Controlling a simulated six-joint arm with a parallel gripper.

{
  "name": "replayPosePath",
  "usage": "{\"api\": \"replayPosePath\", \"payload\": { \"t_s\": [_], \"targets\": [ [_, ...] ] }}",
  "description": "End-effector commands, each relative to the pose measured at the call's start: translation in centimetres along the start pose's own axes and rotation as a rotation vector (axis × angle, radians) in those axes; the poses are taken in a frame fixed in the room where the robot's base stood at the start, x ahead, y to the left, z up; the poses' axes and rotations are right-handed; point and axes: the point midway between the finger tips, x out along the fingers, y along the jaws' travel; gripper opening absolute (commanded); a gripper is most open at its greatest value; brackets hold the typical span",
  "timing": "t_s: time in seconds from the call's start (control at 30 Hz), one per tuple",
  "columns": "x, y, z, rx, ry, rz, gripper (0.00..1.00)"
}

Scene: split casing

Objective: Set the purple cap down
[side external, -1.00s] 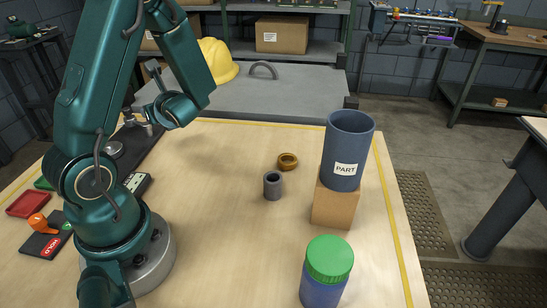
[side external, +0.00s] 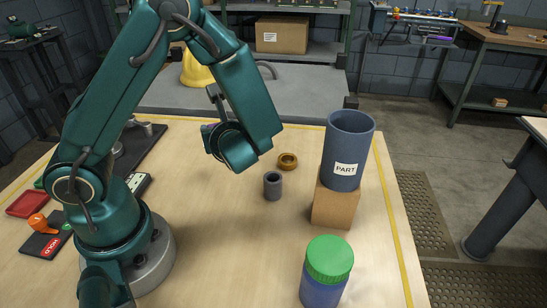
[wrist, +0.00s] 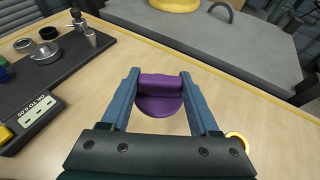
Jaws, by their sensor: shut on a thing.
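The purple cap (wrist: 160,95) shows in the wrist view between the two blue fingers of my gripper (wrist: 160,82). The fingers are shut on it. A wider purple disc part shows below its upper block. I cannot tell whether the cap touches the table.
A blue cylinder marked PART (side external: 347,150) stands on a cardboard block (side external: 334,206). A grey sleeve (side external: 272,186), a brass ring (side external: 287,161) and a green-lidded jar (side external: 328,270) stand on the table. A black tray (wrist: 60,75) lies at the left. Table between is clear.

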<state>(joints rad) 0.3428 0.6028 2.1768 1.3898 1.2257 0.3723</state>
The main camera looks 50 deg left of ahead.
Motion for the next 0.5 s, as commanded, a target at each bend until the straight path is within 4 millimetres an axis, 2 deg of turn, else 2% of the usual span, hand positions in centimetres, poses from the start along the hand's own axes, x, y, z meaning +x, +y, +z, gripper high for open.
{"api": "replayPosePath", "payload": {
  "t_s": [0.1,0.2,0.5],
  "targets": [
    [-1.2,-1.1,-0.8,0.032,0.001,-0.057,0.08],
    [-1.6,-1.5,-1.3,0.046,0.001,-0.078,0.08],
    [-0.5,-1.6,-4.2,0.051,0.000,-0.083,0.08]
  ]
}}
